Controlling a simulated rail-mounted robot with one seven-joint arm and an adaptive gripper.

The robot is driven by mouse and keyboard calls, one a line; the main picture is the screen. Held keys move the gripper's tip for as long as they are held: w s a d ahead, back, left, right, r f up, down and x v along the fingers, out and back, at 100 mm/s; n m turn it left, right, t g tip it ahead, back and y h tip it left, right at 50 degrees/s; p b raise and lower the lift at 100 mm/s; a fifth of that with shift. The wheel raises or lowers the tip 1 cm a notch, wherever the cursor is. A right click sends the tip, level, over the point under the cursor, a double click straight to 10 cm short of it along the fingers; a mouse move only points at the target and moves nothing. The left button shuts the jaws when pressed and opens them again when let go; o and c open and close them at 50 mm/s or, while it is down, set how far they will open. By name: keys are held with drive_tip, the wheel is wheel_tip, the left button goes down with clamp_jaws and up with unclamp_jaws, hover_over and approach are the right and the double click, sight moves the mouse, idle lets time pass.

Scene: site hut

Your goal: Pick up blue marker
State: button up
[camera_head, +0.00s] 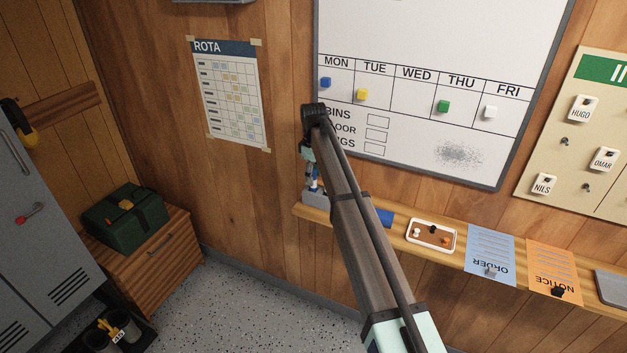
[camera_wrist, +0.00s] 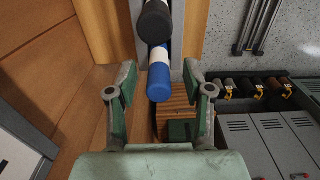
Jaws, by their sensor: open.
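The blue marker (camera_wrist: 159,85) has a blue end and a white band, and it shows in the wrist view just ahead of the gap between my fingers. A black-ended marker (camera_wrist: 155,18) with a white band is close beside it, higher in that view. My gripper (camera_wrist: 159,94) is open and empty, with one finger on each side of the line to the blue marker. In the head view, my gripper (camera_head: 308,152) is low at the shelf's left end, above the grey holder (camera_head: 314,199). My arm and gripper partly hide the markers there.
The wooden shelf (camera_head: 402,237) runs right with a blue item (camera_head: 384,216), a small tray (camera_head: 432,248), an order sheet (camera_head: 491,250) and a notice sheet (camera_head: 553,268). The whiteboard (camera_head: 430,35) hangs close behind my arm.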

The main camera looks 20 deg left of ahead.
drive_tip(key=shift+f, duration=0.8)
clamp_jaws()
drive_tip(key=shift+r, duration=0.15)
wheel_tip(320, 180, up, 20)
drive_tip(key=b, duration=0.5)
